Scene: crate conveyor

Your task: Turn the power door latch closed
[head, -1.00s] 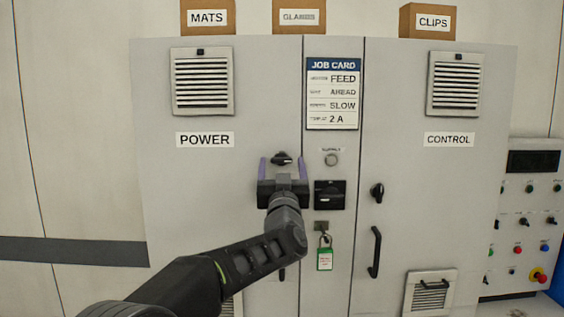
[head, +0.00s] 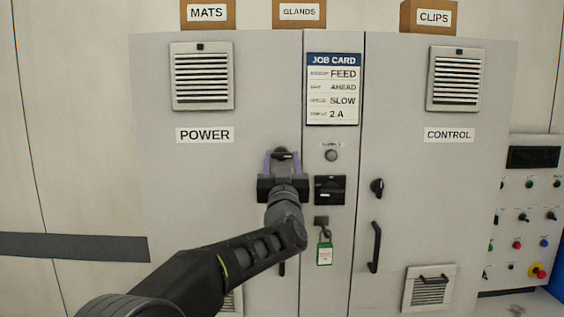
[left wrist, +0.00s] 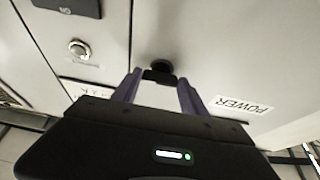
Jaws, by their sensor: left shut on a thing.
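The power door latch (head: 283,151) is a small black turn handle on the grey door marked POWER (head: 205,135), near that door's right edge. My left gripper (head: 282,157) has its two purple fingers closed on the latch, one on each side. In the left wrist view the latch (left wrist: 161,67) shows as a black round base with a handle between the fingertips of my gripper (left wrist: 158,78). The handle looks roughly level in the head view, but its exact angle is hard to tell. My right gripper is not in view.
A black rotary switch (head: 329,190) and a green padlock tag (head: 324,254) sit close right of my gripper. The control door has its own latch (head: 377,186) and a black handle (head: 375,247). A button panel (head: 525,215) stands at the far right.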

